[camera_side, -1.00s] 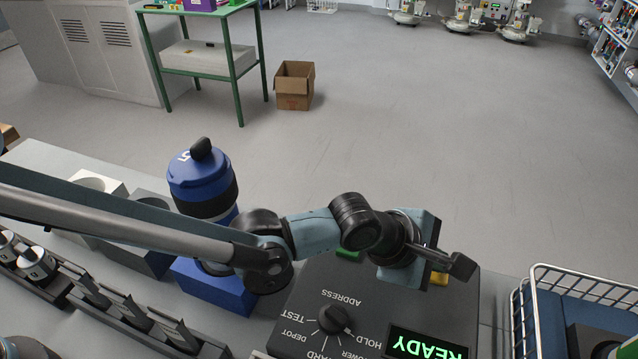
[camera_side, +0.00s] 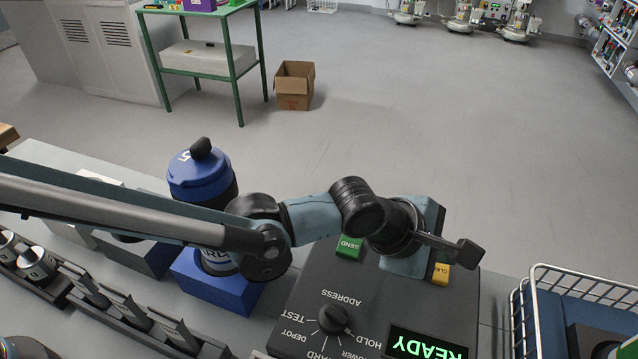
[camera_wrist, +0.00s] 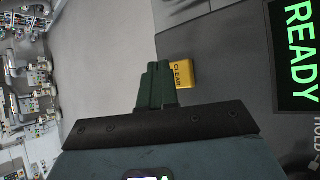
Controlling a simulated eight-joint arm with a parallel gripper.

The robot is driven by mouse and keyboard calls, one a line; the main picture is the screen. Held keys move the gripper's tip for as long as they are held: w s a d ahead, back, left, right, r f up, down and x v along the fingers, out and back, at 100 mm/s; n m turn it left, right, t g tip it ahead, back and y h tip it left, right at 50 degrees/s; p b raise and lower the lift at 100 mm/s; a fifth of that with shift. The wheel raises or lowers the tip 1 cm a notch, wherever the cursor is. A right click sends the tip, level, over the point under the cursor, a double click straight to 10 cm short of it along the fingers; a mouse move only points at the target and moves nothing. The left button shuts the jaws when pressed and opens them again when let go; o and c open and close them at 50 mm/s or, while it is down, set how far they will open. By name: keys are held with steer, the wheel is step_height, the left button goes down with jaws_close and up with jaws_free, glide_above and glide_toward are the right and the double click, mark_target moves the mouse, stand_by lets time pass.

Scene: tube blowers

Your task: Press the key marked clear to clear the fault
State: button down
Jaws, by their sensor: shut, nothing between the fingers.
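The yellow key marked CLEAR (camera_wrist: 183,74) is on the dark control panel (camera_wrist: 225,60). In the side view the key (camera_side: 441,273) shows partly behind my gripper. My gripper (camera_side: 468,254) is shut and empty, just above the panel's far right part. In the wrist view its closed fingertips (camera_wrist: 158,68) overlap the left edge of the key. I cannot tell any contact, and the side view suggests a gap. The display (camera_side: 427,344) reads READY in green. The green SEND key (camera_side: 349,247) lies left of the yellow key.
A rotary knob (camera_side: 334,319) with labels around it stands on the panel. A blue canister (camera_side: 200,178) stands in a blue block (camera_side: 215,285) left of the panel. A wire basket (camera_side: 519,310) is close on the right.

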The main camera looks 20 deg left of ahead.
steer(key=shift+r, duration=2.2)
steer(key=w+a+r+m+t+y, duration=0.15)
steer(key=a+r, duration=0.25)
steer(key=a, duration=0.6)
steer(key=w+a+r+m+t, duration=0.15)
steer(key=a+r, duration=0.25)
steer(key=a, duration=0.5)
steer(key=w+a+r+m+y, duration=0.15)
steer(key=a+r, duration=0.25)
steer(key=a, duration=0.6)
steer(key=s+a+f+m+y, duration=0.1)
steer(key=s+a+f+m, duration=0.2)
steer(key=a, duration=0.3)
steer(key=s+a+f+m+g+y, duration=0.1)
steer(key=s+a+f+m+y, duration=0.1)
steer(key=s+a, duration=0.4)
steer(key=s+a+f+m+y, duration=0.1)
steer(key=s+a+f+m, duration=0.3)
steer(key=s+a+m, duration=0.1)
steer(key=shift+a+m, duration=0.85)
steer(key=shift+a, duration=0.35)
